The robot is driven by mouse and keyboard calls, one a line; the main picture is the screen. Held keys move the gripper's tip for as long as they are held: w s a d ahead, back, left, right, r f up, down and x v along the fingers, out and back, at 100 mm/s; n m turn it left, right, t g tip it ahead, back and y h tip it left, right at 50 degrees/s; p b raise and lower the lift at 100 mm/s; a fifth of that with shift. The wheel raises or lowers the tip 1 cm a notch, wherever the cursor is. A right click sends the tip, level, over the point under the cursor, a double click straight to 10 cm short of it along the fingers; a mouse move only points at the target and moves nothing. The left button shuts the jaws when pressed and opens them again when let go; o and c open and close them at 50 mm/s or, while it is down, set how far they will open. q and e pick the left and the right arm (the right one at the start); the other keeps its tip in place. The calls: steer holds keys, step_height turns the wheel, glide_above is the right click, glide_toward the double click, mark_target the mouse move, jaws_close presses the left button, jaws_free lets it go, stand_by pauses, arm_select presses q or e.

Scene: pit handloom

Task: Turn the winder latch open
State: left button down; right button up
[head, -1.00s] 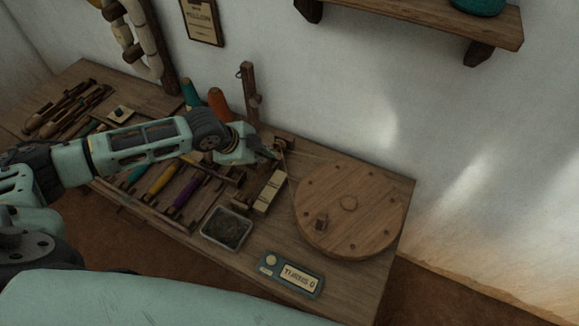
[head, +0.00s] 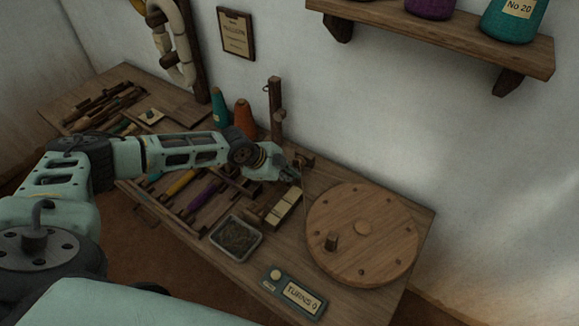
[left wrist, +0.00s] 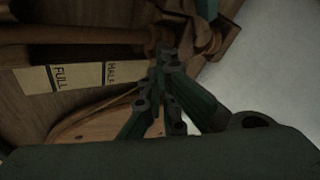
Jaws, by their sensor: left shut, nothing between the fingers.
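My left gripper (head: 294,176) is shut and empty, above the back of the bench beside the wooden wheel. In the left wrist view its fingers (left wrist: 162,58) come together close to dark wooden parts. A small wooden fitting (head: 303,161) stands just behind the fingertips in the head view. I cannot tell whether it is the winder latch or whether the fingers touch it. The round wooden wheel (head: 385,225), with a peg on top, lies on the right of the bench. A pale block marked FULL and HALF (left wrist: 88,77) is beside the fingers.
A metal tray (head: 236,238) and a turns counter (head: 293,292) lie near the bench's front edge. Coloured cones (head: 243,118) and an upright post (head: 275,105) stand at the back. A wall shelf (head: 440,38) overhangs the upper right.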

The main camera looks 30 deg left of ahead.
arm_select(q)
steer(key=shift+w+a, duration=0.2)
steer(key=shift+w, duration=0.7)
steer(key=shift+w+a, duration=0.15)
steer(key=shift+w, duration=0.7)
steer(key=shift+w+p, duration=0.1)
steer(key=shift+p, duration=0.35)
steer(key=shift+w+n+y+p, duration=0.15)
steer(key=shift+n+y+p, duration=0.2)
steer(key=shift+n, duration=0.15)
steer(key=shift+w+d+r+n+t+y+p, duration=0.1)
steer(key=shift+w+n+t+y+p, duration=0.4)
steer(key=shift+n+p, duration=0.85)
steer(key=shift+w+n+y+p, duration=0.45)
steer(key=shift+w+n+p, duration=0.1)
steer(key=shift+p, duration=0.5)
steer(key=shift+w+a+n+y+p, duration=0.2)
steer(key=shift+w+n+y, duration=0.15)
steer(key=shift+n, duration=0.25)
steer(key=shift+w+a+n+y+p, duration=0.2)
steer(key=shift+w+n+y, duration=0.15)
steer(key=shift+n, duration=0.25)
steer(key=shift+w+a+f+n+y, duration=0.1)
steer(key=shift+w+a+n+y, duration=0.25)
steer(key=shift+n, duration=0.3)
steer(key=shift+w+a+f+n+y, duration=0.15)
steer(key=shift+w+n+y, duration=0.1)
steer(key=shift+n+y, duration=0.3)
steer(key=shift+r, duration=0.1)
